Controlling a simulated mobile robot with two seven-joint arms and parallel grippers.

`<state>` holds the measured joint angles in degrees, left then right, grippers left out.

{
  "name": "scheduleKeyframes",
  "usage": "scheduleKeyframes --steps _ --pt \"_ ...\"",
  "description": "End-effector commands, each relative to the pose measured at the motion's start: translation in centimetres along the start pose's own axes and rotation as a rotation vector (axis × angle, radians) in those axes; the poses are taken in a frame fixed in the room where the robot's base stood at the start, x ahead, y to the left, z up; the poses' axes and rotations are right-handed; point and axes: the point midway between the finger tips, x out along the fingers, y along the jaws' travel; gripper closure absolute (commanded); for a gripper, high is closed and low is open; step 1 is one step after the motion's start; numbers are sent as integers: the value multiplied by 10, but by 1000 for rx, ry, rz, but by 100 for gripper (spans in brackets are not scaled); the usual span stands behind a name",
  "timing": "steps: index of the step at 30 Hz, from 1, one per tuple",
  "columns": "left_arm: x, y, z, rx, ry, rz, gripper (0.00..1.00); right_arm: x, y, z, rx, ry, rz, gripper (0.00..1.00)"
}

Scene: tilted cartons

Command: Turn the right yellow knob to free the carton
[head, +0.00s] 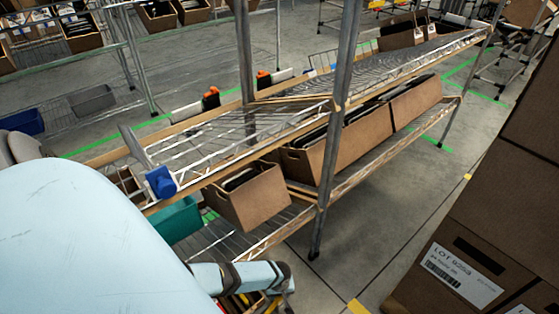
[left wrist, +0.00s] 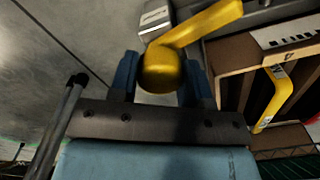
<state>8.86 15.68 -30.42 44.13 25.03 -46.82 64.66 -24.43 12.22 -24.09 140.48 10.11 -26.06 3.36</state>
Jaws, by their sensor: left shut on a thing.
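In the left wrist view, a yellow knob (left wrist: 163,72) with a rounded end and a flat yellow arm reaching to the upper right sits between the two blue fingers of my left gripper (left wrist: 161,78). The fingers are shut on its rounded end. A second yellow handle (left wrist: 275,96) shows to the right, in front of a brown carton (left wrist: 232,56). I cannot tell from this view which knob is the right one. In the head view, my left wrist is at the bottom centre with bits of yellow below it; the fingers are hidden there. My right gripper is not in view.
A wire rack (head: 200,142) stands ahead, holding several brown cartons. A blue object (head: 160,182) is at its near end, above a green bin (head: 178,220). Stacked brown boxes (head: 460,230) stand at the right. Grey floor (head: 370,215) lies open between the rack and the boxes.

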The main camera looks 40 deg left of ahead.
Motion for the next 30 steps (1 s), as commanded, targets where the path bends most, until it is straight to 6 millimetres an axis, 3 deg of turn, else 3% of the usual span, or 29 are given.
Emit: scheduleKeyframes --steps 3,12,30 --pt "-4 1 2 -112 -4 0 99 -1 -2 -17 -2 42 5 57" --pt "-2 0 2 -398 -4 -1 99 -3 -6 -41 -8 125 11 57" --pt "-1 0 1 -962 -2 -2 99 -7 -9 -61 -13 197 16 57"
